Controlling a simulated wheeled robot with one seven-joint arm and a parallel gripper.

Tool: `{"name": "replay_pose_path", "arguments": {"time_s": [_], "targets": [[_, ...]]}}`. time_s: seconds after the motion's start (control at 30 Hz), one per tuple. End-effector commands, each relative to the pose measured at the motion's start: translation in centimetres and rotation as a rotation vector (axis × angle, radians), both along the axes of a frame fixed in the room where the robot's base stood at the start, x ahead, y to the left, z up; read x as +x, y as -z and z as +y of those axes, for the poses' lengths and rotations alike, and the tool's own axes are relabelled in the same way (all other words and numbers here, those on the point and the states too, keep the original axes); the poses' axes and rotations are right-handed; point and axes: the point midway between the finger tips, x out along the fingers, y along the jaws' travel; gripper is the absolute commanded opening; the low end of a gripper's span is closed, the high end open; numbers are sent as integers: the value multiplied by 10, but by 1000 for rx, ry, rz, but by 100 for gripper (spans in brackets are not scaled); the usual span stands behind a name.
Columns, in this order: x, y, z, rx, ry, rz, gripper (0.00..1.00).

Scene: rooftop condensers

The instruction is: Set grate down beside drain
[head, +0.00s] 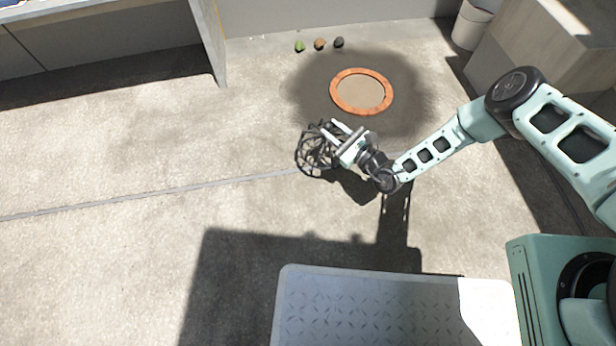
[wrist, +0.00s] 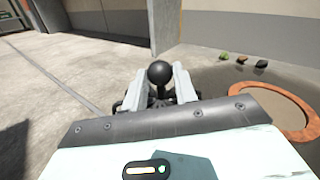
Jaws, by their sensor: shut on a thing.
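The grate (head: 313,152) is a black domed wire cage with a round black knob (wrist: 159,73) on top. My gripper (head: 334,132) is shut on the grate; in the wrist view the knob shows between its two pale fingers. The grate is held below and left of the drain in the head view, apart from it. The drain (head: 334,95) is an orange ring around a tan, murky middle, with no cover on it. Its ring also shows at the right of the wrist view (wrist: 294,103). Most of the grate is hidden behind my gripper in the wrist view.
A dark wet patch (head: 410,95) surrounds the drain. A green, a brown and a dark lump (head: 319,44) lie behind it near the wall. A pale bucket (head: 472,25) stands at the back right. The concrete left of the drain is clear, crossed by a thin seam.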

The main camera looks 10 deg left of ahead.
Motion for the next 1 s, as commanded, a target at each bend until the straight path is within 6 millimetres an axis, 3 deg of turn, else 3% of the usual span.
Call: {"name": "replay_pose_path", "arguments": {"time_s": [0.37, 0.57, 0.73, 1.0], "targets": [[1, 56, -1, -1, 2, -5, 0], [2, 72, -1, 1, 3, -3, 0], [2, 96, -1, 0, 2, -4, 0], [2, 98, -1, 1, 2, -4, 0]]}}
